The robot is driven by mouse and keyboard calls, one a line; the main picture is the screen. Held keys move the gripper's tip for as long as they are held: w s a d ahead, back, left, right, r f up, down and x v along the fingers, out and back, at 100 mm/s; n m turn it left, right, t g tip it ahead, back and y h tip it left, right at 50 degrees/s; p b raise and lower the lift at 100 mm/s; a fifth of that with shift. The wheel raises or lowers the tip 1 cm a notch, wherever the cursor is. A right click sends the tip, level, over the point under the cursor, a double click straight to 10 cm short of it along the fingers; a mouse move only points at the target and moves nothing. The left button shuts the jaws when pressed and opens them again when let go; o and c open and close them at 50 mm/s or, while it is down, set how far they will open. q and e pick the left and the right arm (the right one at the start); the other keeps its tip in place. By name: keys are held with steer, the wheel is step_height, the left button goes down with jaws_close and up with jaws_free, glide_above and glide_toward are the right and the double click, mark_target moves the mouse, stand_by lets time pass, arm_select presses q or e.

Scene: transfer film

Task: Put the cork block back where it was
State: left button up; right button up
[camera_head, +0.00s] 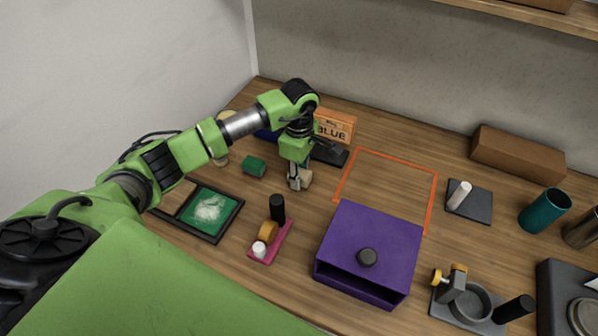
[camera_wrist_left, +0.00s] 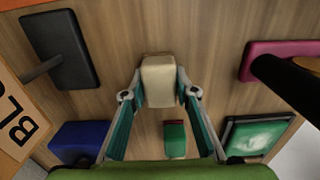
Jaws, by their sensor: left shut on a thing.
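The cork block (camera_head: 305,180) is a small pale beige block near the middle of the table in the head view. My left gripper (camera_head: 298,182) points down and is shut on it. In the left wrist view the cork block (camera_wrist_left: 159,80) sits between the two fingertips (camera_wrist_left: 161,96). I cannot tell whether it touches the table. My right gripper is not in view.
A green block (camera_head: 254,166) and black-framed green panel (camera_head: 211,211) lie left. A pink stand (camera_head: 272,243) and purple box (camera_head: 370,240) are in front. An orange outline (camera_head: 400,159) encloses bare table to the right. A brown box (camera_head: 517,153) and teal cup (camera_head: 543,211) stand farther right.

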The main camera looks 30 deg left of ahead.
arm_select(q)
steer(key=shift+f, duration=0.15)
steer(key=o, duration=1.1)
steer(key=shift+c, duration=0.2)
step_height(320, 180, up, 11)
steer(key=b, duration=0.4)
steer(key=shift+r, duration=0.7)
